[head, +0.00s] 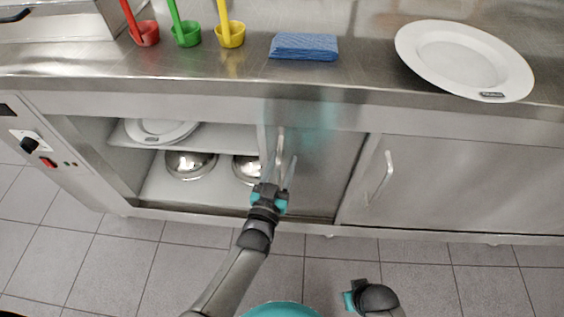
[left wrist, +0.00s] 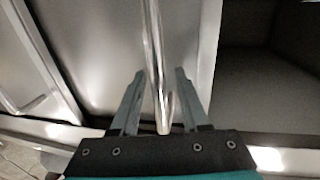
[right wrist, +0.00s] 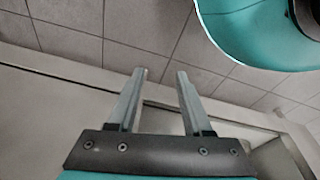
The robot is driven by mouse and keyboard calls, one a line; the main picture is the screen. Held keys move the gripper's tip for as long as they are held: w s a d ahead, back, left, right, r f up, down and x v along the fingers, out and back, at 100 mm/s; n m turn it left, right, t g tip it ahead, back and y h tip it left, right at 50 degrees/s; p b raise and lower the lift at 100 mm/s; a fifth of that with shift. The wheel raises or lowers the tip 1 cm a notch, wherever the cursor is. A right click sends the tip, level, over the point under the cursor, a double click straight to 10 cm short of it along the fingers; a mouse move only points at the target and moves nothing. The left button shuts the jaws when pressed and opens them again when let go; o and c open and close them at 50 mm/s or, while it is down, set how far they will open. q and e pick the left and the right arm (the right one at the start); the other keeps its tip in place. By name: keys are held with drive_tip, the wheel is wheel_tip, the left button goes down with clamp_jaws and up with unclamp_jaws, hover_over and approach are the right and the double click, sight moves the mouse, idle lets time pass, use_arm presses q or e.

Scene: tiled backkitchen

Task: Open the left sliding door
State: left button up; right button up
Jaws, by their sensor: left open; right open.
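The left sliding door (head: 325,170) is a grey metal panel, standing to the right so that the left part of the cabinet is open. Its bar handle (head: 281,147) is near the door's left edge. My left gripper (head: 279,165) is at the handle, with its fingers apart. In the left wrist view the handle (left wrist: 153,45) runs between the two open fingers (left wrist: 158,75); I cannot tell whether either touches it. My right gripper (right wrist: 161,72) is open and empty, above the tiled floor and away from the door.
The right door (head: 450,185) has its own handle (head: 380,178). Inside the open cabinet are a plate (head: 160,130) and metal bowls (head: 190,164). On the countertop are red, green and yellow ladles (head: 230,36), a blue cloth (head: 304,46) and a white plate (head: 463,58).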

sight(278, 176)
use_arm(q)
drive_tip(key=p+v, duration=0.2)
drive_tip(key=v, duration=0.4)
drive_tip(key=shift+s+a+r, duration=0.1)
drive_tip(key=shift+s+a, duration=0.05)
drive_tip(key=shift+s, duration=0.2)
drive_tip(key=p+v, duration=0.2)
drive_tip(key=v, duration=0.6)
drive_tip(key=shift+s, duration=0.25)
use_arm(e)
drive_tip(key=s+d+f, duration=0.4)
drive_tip(key=s+f, duration=0.1)
drive_tip(key=shift+s+d, duration=0.3)
drive_tip(key=shift+s, duration=0.05)
drive_tip(key=shift+f, duration=0.1)
